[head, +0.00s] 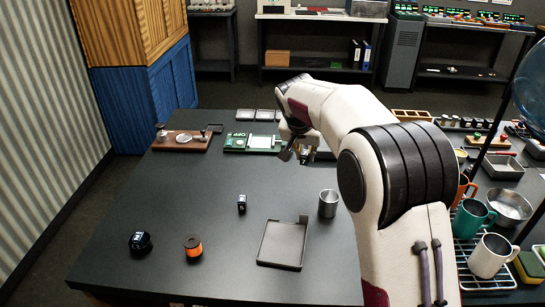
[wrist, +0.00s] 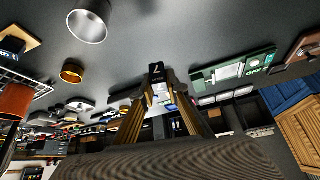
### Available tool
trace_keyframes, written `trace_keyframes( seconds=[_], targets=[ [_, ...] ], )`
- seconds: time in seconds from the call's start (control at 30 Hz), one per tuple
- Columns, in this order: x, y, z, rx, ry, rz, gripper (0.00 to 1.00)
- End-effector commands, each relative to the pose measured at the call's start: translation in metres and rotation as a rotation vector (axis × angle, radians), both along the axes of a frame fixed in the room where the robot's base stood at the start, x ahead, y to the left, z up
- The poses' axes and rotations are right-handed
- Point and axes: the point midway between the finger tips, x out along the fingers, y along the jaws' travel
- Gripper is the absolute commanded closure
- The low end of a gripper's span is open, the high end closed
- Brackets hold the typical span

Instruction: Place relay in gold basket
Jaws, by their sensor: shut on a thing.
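My gripper (head: 296,154) hangs above the far middle of the dark table, in front of the green board. In the wrist view its fingers (wrist: 160,100) are closed on a small dark piece with white marks (wrist: 156,70), which appears to be the relay; the fingers partly hide it. A small round gold cup (wrist: 72,72), which looks like the gold basket, stands on the table to the left of the gripper in the wrist view, apart from it. I cannot make out the basket in the head view, where my arm covers part of the table.
A steel cup (head: 328,203) and a black square tray (head: 283,244) stand nearer. A small black block (head: 241,203), an orange spool (head: 193,246) and a black round item (head: 140,242) lie left. The green board (head: 252,142) is close to the gripper. Mugs crowd the right.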

Motion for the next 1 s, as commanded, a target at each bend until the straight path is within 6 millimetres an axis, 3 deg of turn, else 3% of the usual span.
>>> trace_keyframes(
  seconds=[0.1, 0.6, 0.8, 1.0],
  targets=[
    [0.005, -0.039, 0.001, 0.001, -0.001, -0.040, 1.00],
    [0.005, -0.186, 0.004, 0.001, 0.000, -0.118, 1.00],
    [-0.002, -0.238, 0.007, 0.002, -0.003, -0.105, 1.00],
    [-0.006, -0.263, 0.008, 0.001, -0.001, -0.039, 1.00]
  ],
)
